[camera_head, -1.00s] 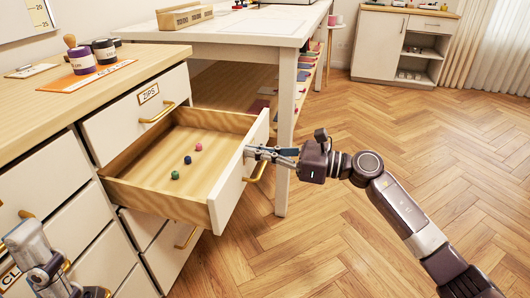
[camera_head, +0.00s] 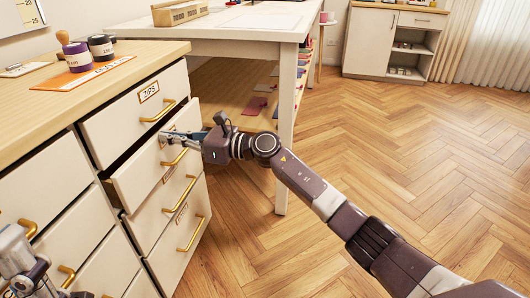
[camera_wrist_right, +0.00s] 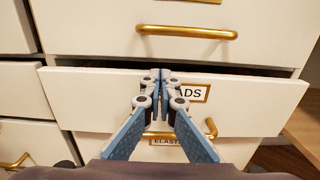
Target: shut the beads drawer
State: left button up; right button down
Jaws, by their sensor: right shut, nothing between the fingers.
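The beads drawer (camera_head: 139,178) is a white front under the zips drawer (camera_head: 136,115), out by only a small gap, with a dark slit above it. In the right wrist view the beads drawer front (camera_wrist_right: 80,100) shows a label ending in "ADS", partly hidden by my fingers. My right gripper (camera_head: 168,136) is shut and empty, its fingertips at the upper part of that front; in the right wrist view the right gripper (camera_wrist_right: 160,73) covers part of the label. My left gripper (camera_head: 62,292) is at the lower left corner, partly cut off, its fingers unclear.
A table (camera_head: 285,150) stands behind the cabinet, its leg right of the drawers. The wooden floor (camera_head: 400,150) on the right is clear. Jars (camera_head: 77,56) stand on the cabinet top.

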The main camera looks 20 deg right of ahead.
jog(key=x, duration=0.2)
jog(key=shift+w+a+r, duration=0.15)
jog(key=shift+w+a, duration=0.1)
jog(key=shift+r, duration=0.1)
